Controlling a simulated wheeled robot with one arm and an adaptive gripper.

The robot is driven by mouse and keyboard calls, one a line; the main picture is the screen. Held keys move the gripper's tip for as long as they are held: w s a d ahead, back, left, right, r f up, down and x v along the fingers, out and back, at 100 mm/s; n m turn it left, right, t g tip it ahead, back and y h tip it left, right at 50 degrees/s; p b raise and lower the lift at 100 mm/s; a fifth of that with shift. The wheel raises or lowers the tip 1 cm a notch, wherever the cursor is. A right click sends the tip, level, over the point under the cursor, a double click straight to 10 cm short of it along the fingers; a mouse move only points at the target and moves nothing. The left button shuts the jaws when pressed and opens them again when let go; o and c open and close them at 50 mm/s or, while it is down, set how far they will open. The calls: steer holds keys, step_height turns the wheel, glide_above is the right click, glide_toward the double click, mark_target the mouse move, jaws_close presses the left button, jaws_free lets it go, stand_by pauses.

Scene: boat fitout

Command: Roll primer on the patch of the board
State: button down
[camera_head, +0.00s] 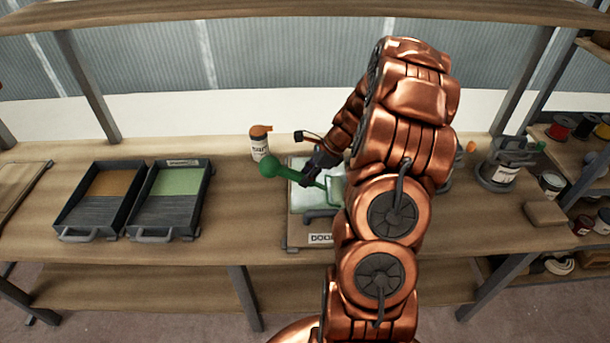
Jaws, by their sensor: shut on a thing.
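My gripper (318,170) is shut on a green roller (271,166). The ball end of its handle points left, and its frame shows to the right of the fingers. The roller is over the board (302,241), which lies on the bench and carries a pale, whitish-green area (303,198). My arm hides the board's right side and part of its front label. I cannot tell whether the roller touches the surface. A tray with pale green contents (180,181) and a tray with brown-orange contents (112,184) sit to the left.
A bottle with an orange cap (259,142) stands behind the board at left. A labelled grey container (497,175) stands on the right, near a tan block (545,214). Shelves with several cans are at far right. Bench is clear between the green tray and the board.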

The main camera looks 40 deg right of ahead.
steer(key=shift+s+d+r, duration=0.1)
steer(key=shift+s+d, duration=0.5)
steer(key=shift+d, duration=0.15)
steer(key=shift+w+a, duration=0.1)
steer(key=shift+a, duration=0.05)
steer(key=shift+w+a+p, duration=0.35)
steer(key=shift+w+a, duration=0.3)
steer(key=shift+a, duration=0.15)
steer(key=shift+r+p, duration=2.3)
steer(key=shift+r, duration=1.6)
steer(key=shift+s+f, duration=0.1)
